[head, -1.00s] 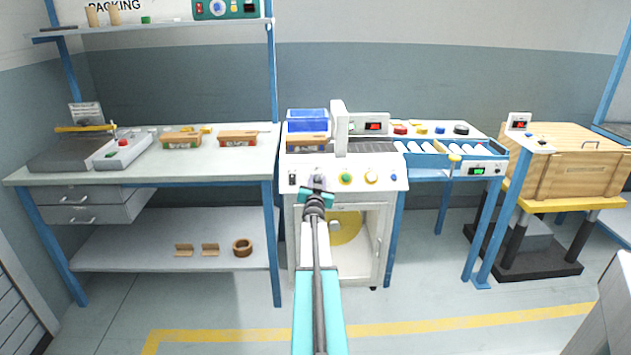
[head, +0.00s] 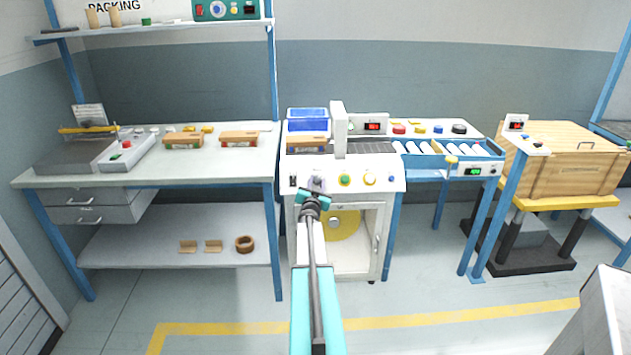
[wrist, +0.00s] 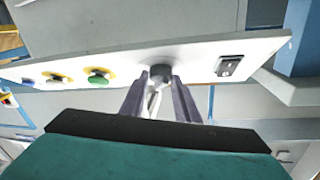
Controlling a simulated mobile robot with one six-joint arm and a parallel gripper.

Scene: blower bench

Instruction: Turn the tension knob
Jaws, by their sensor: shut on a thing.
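The tension knob (wrist: 160,72) is a dark grey round knob on the white sloping front panel of the machine. In the wrist view it sits between the green button and the black rocker switch. My gripper (wrist: 160,90) has one grey finger on each side of the knob and is shut on it. In the head view my gripper (head: 316,184) meets the panel at the same spot and largely covers the knob. The knob's pointer or scale cannot be made out.
An open cabinet with a yellow disc (head: 343,225) is below. A packing bench (head: 200,160) stands at left, a wooden crate (head: 565,165) at right.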

